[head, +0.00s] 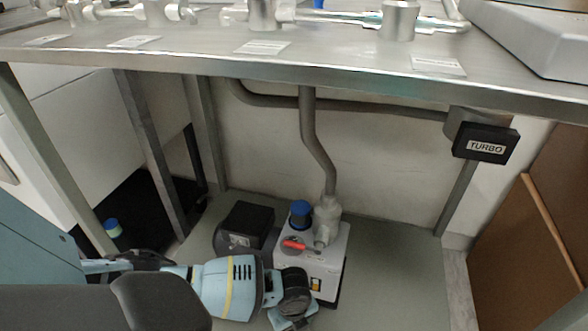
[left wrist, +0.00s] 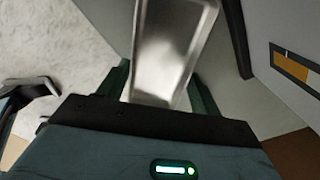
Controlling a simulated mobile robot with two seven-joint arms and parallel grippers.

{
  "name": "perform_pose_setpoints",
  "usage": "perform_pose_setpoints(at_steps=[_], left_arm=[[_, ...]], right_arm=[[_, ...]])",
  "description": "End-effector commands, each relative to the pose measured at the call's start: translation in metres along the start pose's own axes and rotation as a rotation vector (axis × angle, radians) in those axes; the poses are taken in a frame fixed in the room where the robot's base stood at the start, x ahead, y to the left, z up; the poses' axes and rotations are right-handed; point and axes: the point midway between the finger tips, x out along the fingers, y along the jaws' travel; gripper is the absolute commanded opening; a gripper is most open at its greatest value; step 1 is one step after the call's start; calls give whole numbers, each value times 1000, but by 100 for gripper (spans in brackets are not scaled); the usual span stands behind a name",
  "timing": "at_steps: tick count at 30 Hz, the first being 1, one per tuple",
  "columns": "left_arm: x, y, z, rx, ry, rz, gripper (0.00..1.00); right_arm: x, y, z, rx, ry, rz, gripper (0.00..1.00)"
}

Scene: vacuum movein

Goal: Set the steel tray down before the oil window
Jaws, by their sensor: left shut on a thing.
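The steel tray (left wrist: 168,45) is long, shiny and shallow in the left wrist view, its far end cut off by the top edge. My left gripper (left wrist: 160,86) is shut on it, with a dark green finger on each side. The oil window (left wrist: 296,66), amber and white in a dark frame, is to the tray's right and apart from it. In the head view the white pump (head: 322,262) stands on the floor under the bench, with the oil window (head: 316,284) low on its front. My left arm's wrist partly covers the pump; the tray does not show there. My right gripper is not in view.
The steel bench (head: 290,70) spans overhead, with legs on the left. A pipe (head: 316,150) rises from the pump. A black box (head: 248,222) stands left of it and a TURBO box (head: 486,145) hangs right. Floor (head: 395,275) right of the pump is clear.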

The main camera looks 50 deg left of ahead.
Motion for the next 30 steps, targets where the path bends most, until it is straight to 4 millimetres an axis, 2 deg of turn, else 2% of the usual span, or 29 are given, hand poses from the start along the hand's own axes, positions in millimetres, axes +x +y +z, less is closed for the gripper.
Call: perform_pose_setpoints(at_steps=[2, 6, 9, 22, 23, 27, 30], left_arm=[[2, -5, 10, -2, -2, -1, 39], [27, -3, 7, 0, 1, 3, 39], [36, -4, 7, 0, 0, 1, 39], [39, -4, 7, 0, -1, -1, 39], [40, -4, 7, 0, -1, 0, 66], [39, -4, 7, 0, -1, 0, 85], [39, -4, 7, 0, -1, 0, 87]], right_arm=[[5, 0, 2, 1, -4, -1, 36], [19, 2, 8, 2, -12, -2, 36], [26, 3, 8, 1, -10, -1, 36], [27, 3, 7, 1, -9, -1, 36], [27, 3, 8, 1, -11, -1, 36], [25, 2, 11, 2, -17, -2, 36], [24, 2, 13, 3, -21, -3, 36]])
